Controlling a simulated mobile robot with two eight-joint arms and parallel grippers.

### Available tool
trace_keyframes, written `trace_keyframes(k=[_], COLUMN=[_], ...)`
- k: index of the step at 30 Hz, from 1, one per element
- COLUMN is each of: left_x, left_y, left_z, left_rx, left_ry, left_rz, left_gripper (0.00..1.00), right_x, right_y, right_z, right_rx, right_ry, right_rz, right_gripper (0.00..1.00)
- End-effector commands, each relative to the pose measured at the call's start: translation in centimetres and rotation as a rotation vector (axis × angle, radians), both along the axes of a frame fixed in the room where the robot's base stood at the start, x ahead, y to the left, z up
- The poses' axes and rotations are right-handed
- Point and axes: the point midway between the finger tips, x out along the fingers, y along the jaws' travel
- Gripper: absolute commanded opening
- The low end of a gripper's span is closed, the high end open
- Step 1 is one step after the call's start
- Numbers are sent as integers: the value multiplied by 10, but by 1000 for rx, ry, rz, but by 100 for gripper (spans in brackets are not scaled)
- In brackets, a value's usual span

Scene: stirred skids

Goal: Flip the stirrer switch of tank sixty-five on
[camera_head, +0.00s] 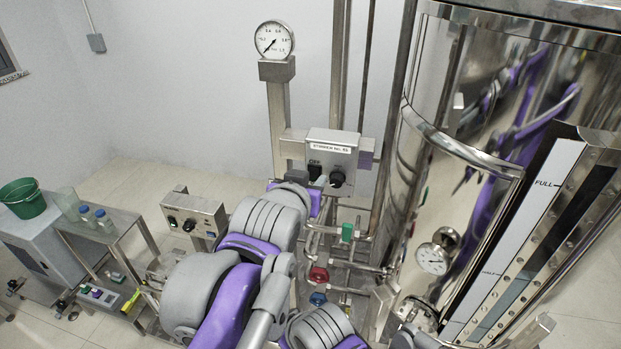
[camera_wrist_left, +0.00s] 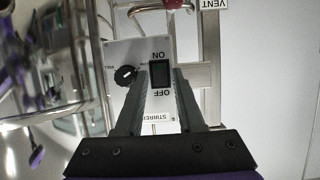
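The stirrer box (camera_head: 331,146) is a grey metal box on a post beside the tall shiny tank (camera_head: 420,165); its small label seems to read "STIRRER No. 65". It carries a dark rocker switch (camera_head: 315,171) and a black round knob (camera_head: 337,178). In the left wrist view the switch (camera_wrist_left: 160,73) sits between the words ON and OFF, with the knob (camera_wrist_left: 125,75) beside it. Its rocker position is too dark to tell. My left gripper (camera_wrist_left: 160,82) is open and empty, its fingers on either side of the switch; contact cannot be told. My right gripper is not in view.
A pressure gauge (camera_head: 273,40) stands behind the box. A second box with knobs (camera_head: 194,215) is at left. Pipes with a red valve (camera_head: 318,274) and a green valve (camera_head: 347,232) run below. A green bucket (camera_head: 22,198) and bottles are at far left.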

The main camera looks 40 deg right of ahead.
Motion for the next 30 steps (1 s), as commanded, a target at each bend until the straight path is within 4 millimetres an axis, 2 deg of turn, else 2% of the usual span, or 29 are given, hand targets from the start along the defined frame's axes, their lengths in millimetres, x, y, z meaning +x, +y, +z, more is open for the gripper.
trace_keyframes(k=[11, 17, 18, 25, 30], left_x=[4, 4, 4, 4, 4], left_y=[-5, -5, -5, -5, -4], left_z=[-3, -3, -3, -4, -10], left_rx=[0, 0, 0, -4, -88], left_ry=[1, 1, 1, -2, -69], left_rz=[0, 0, 0, 0, 3], left_gripper=[38, 3, 0, 0, 0], right_x=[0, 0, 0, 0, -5], right_y=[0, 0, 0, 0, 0], right_z=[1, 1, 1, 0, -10], right_rx=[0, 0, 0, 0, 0], right_ry=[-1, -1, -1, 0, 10], right_rz=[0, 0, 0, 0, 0], right_gripper=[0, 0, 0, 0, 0])
